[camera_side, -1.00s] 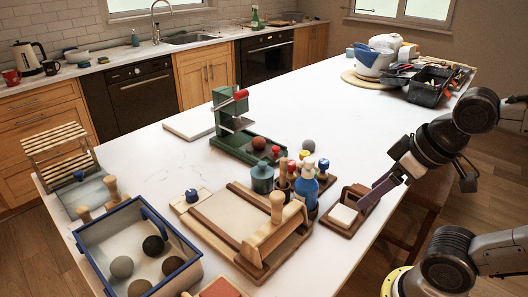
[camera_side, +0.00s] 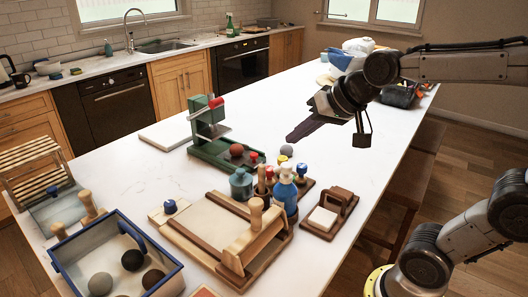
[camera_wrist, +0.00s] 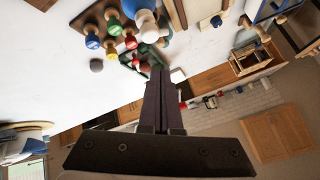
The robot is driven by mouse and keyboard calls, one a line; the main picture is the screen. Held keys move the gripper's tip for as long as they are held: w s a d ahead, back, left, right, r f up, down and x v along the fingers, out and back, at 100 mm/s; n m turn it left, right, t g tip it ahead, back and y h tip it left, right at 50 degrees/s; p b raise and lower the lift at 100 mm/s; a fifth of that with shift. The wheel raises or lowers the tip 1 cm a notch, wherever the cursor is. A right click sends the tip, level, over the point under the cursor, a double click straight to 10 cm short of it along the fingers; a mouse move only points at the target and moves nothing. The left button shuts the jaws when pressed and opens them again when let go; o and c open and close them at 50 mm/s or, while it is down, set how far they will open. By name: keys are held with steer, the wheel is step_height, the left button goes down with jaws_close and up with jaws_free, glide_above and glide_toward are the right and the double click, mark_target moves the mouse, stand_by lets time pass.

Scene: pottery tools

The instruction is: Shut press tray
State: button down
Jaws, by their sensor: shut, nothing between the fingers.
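A green press (camera_side: 205,118) with a red handle end stands at the middle of the white counter. Its low green tray (camera_side: 212,157) extends out toward the front right, with a brown ball (camera_side: 236,150) resting on it. My gripper (camera_side: 289,138) is shut and empty. In the side view it appears to the right of the press, above the counter, pointing left and apart from the press and tray. In the wrist view the shut fingers (camera_wrist: 160,78) point toward the crowded counter; most of the press is hidden there.
A grey ball (camera_side: 286,151), several stamps, a blue bottle (camera_side: 284,190) and a teal jar (camera_side: 241,184) stand near the tray's front end. A wooden roller board (camera_side: 210,222) and a blue-rimmed bin (camera_side: 165,282) lie nearer.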

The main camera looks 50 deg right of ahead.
mark_target(238, 149)
steer(key=w+d+f+m+h, duration=0.1)
steer(key=w+d+f+m, duration=0.25)
steer(key=w+d, duration=0.45)
steer(key=shift+m+g, duration=0.75)
steer(key=shift+g, duration=0.15)
steer(key=x, duration=0.5)
steer(key=d+x, duration=0.1)
steer(key=x, duration=0.4)
steer(key=d+x, duration=0.1)
steer(key=x, duration=0.5)
steer(key=shift+w+d+r, duration=0.2)
steer(key=shift+w+r, duration=0.1)
steer(key=w, duration=1)
steer(key=shift+w, duration=0.25)
